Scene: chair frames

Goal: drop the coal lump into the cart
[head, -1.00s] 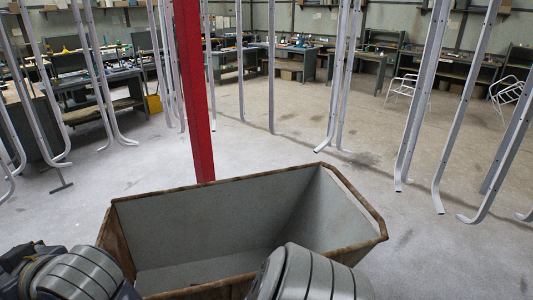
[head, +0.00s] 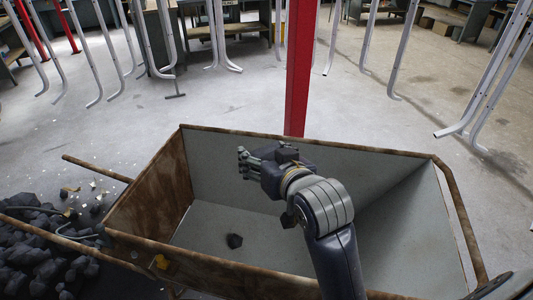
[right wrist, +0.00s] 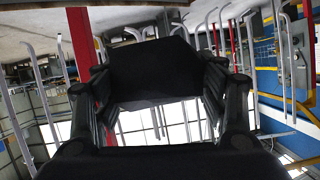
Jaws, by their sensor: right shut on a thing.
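The cart (head: 147,192) is a rusty-rimmed open bin with grey inner walls, in the head view. My right gripper (head: 244,163) is above the cart's inside, its fingers pointing left. In the right wrist view, a black faceted coal lump (right wrist: 155,72) sits between its fingers, and the gripper is shut on it. The held lump is hard to make out in the head view. My left gripper is not in view.
A heap of coal (head: 45,245) lies left of the cart, with a rusty bar above it. A red post (head: 299,75) stands behind the cart. Bent grey chair frames hang around. The floor behind the cart is clear.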

